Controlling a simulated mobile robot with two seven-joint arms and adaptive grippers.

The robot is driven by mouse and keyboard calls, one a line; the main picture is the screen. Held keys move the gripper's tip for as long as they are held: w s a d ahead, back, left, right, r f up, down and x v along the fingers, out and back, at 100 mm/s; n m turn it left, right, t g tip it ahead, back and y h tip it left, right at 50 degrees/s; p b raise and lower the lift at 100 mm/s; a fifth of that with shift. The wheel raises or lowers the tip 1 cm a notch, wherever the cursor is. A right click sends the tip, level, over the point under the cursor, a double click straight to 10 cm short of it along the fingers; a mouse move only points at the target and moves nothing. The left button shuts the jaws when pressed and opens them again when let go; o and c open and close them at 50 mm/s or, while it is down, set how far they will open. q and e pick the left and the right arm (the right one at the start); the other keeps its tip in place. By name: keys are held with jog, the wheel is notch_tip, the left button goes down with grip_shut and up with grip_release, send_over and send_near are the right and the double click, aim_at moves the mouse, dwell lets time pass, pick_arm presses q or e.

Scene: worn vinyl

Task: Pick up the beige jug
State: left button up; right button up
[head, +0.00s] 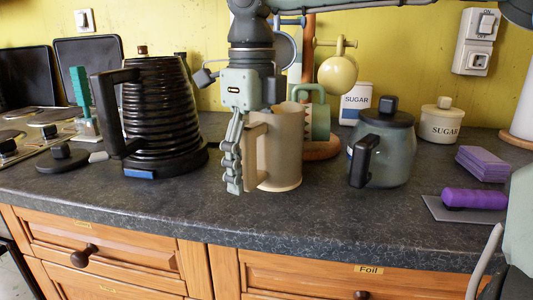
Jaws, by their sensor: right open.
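The beige jug (284,150) stands upright on the dark countertop, with its handle (254,158) on the left side. My right gripper (237,176) hangs down from above at the handle side of the jug. It is open. One jointed finger shows just left of the handle; the other is mostly hidden, and I cannot tell whether either touches the handle. My left gripper is not in view.
A black ribbed kettle (158,108) stands left of the gripper. A mug tree (308,60) with a green mug (317,118) stands close behind the jug. A grey-blue lidded pot (390,150) is to the right. The counter front (260,220) is clear.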

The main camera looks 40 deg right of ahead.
aim_at(248, 125)
jog(key=shift+c, duration=0.2)
grip_shut()
jog(key=shift+r, duration=0.1)
jog(key=shift+r, duration=0.15)
jog(key=r, duration=0.4)
jog(key=shift+w+a+r, duration=0.15)
jog(key=shift+w+a, duration=0.05)
jog(key=shift+w, duration=0.15)
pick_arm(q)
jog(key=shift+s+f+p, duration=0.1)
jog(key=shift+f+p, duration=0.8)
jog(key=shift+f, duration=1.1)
pick_arm(e)
jog(key=w+a+r, duration=0.6)
jog(key=w, duration=0.3)
jog(key=shift+r, duration=0.2)
